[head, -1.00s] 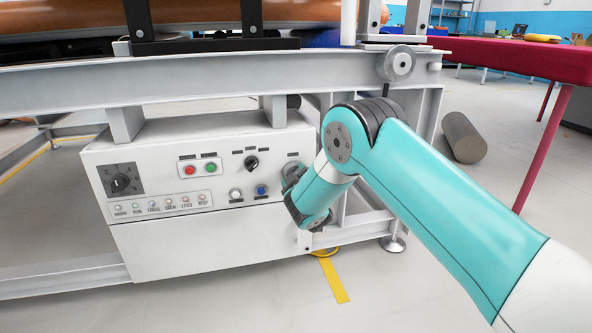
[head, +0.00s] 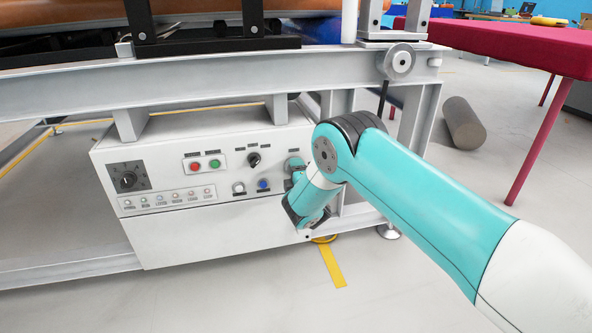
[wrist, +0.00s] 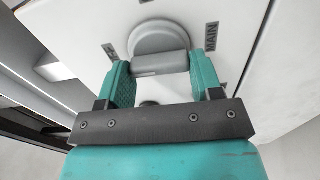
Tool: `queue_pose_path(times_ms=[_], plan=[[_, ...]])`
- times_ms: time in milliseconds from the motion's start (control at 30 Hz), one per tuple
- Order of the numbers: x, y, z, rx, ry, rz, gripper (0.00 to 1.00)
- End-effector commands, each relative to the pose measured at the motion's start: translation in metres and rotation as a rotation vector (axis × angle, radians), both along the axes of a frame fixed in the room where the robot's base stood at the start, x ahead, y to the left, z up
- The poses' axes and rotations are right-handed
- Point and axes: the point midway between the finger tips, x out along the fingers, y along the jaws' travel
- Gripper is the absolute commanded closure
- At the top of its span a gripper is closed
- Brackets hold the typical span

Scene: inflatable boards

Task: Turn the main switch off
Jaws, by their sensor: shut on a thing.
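The main switch is a round grey knob (wrist: 160,40) with a raised bar handle, on the white panel beside a label reading MAIN. My gripper (wrist: 161,66) has its two teal fingers on either side of the bar handle, shut on it. In the wrist view the bar lies nearly level across the picture. In the head view my wrist is at the right end of the control cabinet (head: 220,235), and my arm hides the fingers and most of the switch.
A grey beam (head: 180,85) runs above.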

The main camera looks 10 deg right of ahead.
Motion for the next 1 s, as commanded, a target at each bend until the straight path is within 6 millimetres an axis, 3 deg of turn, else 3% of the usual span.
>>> queue_pose_path(times_ms=[633,667,733,1000], plan=[[-0.0006,0.0021,-0.001,-0.047,0.0,0.004,0.64],[-0.0006,0.0021,-0.001,-0.047,0.0,0.004,0.34],[-0.0005,0.002,-0.0009,-0.046,0.0,0.004,0.18],[-0.0004,0.0008,-0.0007,-0.046,0.0,0.001,0.15]])
